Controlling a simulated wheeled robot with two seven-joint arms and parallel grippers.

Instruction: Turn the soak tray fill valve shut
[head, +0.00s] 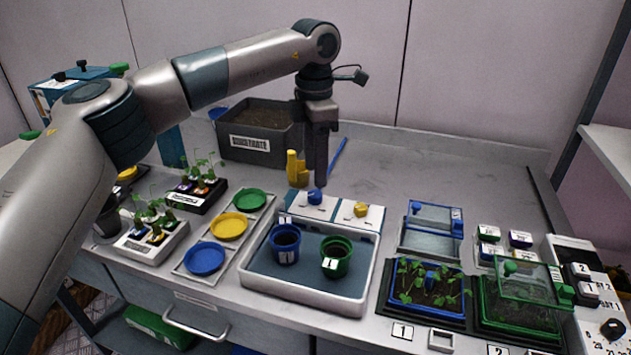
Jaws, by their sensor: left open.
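The white soak tray (255,283) stands at the bench front with a dark blue inside. A blue pot (285,250) and a green pot (336,262) stand in it. On the panel at its back edge are two valve knobs, a blue knob (315,197) and a yellow knob (361,209). I cannot read which one is the fill valve or how far it is turned. My left gripper (320,178) points down just behind the blue knob, open and empty. It seems apart from the knob. My right gripper is out of view.
A yellow object (297,172) stands just left of my left gripper. A dark soil bin (259,131) is behind it. Coloured saucers (229,227) and seedling racks (155,239) lie left. Planted trays (427,287) lie right. The back right bench is clear.

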